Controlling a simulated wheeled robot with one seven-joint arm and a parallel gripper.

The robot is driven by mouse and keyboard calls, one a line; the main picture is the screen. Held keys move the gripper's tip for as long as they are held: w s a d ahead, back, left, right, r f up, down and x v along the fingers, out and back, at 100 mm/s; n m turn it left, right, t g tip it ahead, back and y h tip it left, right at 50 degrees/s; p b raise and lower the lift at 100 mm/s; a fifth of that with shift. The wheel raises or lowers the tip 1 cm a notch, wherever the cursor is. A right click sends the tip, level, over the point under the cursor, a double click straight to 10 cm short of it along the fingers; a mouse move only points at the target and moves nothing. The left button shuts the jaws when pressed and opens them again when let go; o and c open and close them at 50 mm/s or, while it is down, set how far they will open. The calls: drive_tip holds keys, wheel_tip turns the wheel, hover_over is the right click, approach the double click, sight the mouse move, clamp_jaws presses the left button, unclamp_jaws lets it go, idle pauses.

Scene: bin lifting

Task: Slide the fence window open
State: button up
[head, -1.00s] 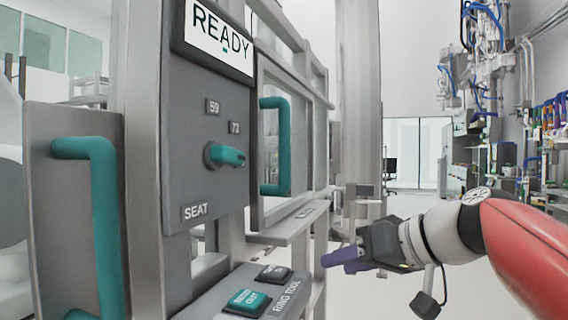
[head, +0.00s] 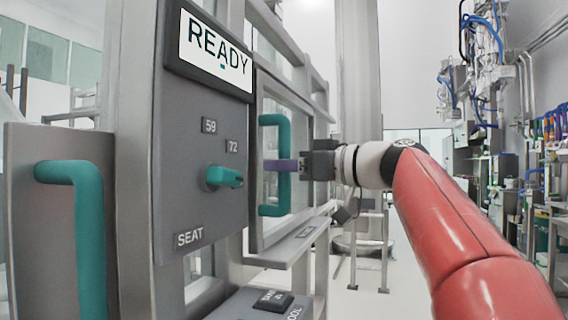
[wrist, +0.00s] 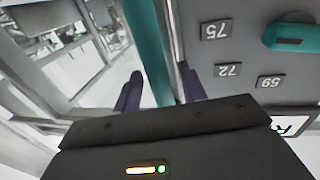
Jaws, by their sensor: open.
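The fence window (head: 302,112) is a grey-framed clear pane with a vertical teal handle (head: 285,135) near its left edge. My gripper (head: 284,166) is at the handle's middle height in the head view. In the wrist view, its two purple fingers (wrist: 160,90) are apart, and the teal handle (wrist: 150,50) runs up between them. The fingers lie on either side of the bar; I cannot tell whether either touches it. The far finger is partly hidden in the head view.
A grey panel (head: 190,120) with a READY display (head: 214,52) and a teal knob (head: 224,177) stands left of the window. A ledge (head: 285,245) runs below the window. Another teal handle (head: 88,240) is at far left. Open floor lies at the right.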

drive_tip(key=shift+w+a, duration=0.15)
drive_tip(key=shift+a, duration=0.15)
clamp_jaws()
idle(0.3)
